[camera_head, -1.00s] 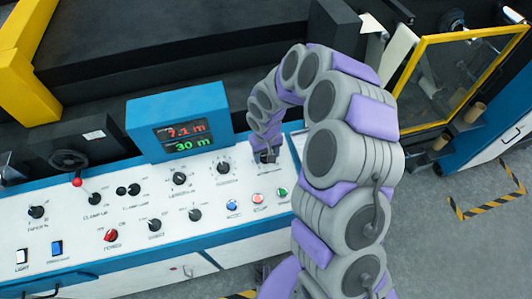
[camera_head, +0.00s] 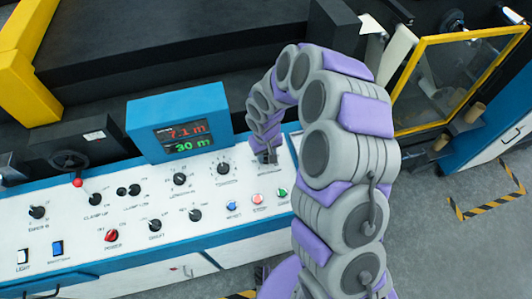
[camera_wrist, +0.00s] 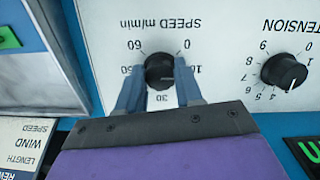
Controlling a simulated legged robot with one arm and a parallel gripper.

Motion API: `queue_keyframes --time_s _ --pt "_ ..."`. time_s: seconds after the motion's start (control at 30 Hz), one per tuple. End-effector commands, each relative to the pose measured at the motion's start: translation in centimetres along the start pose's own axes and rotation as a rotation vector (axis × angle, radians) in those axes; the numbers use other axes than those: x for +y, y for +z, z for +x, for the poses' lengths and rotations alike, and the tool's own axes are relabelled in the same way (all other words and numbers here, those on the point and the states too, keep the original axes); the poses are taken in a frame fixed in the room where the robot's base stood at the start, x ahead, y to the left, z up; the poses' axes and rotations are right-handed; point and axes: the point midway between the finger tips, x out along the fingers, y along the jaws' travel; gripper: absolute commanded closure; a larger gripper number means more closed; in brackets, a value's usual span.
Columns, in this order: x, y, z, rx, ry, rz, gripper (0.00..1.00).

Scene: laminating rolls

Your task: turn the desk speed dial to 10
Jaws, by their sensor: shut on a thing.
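The speed dial (camera_wrist: 160,69) is a round black knob on the white desk panel, under the upside-down label "SPEED m/min" in the wrist view. Its scale shows 0, 10, 30 and 60, with another number partly covered by a finger. I cannot read clearly where its pointer stands. My gripper (camera_wrist: 159,82) is shut on this dial, one grey-blue finger on each side of it. In the head view my gripper (camera_head: 266,157) reaches down to the desk's right part, and the dial is hidden there.
The tension dial (camera_wrist: 284,71) is beside the speed dial. A blue display box (camera_head: 180,121) reads 7.1 m and 30 m. Red (camera_head: 258,199), blue and green buttons sit in front of my gripper. Several other knobs and switches fill the desk's left.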

Motion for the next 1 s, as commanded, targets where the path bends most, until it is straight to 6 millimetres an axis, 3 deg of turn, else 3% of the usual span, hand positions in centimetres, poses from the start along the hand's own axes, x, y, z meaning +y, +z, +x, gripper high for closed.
queue_keyframes --time_s 0.2,0.23,0.47,0.77,1.0 --pt "0.0 0.0 0.0 0.001 -0.001 0.001 0.95" --pt "0.0 0.0 0.0 0.001 -0.001 0.001 0.62" --pt "0.0 0.0 0.0 0.000 -0.001 0.001 0.40" --pt "0.0 0.0 -0.2 0.001 -0.001 0.002 0.39" --pt "0.0 -0.1 -3.4 0.004 -0.001 0.002 0.39"
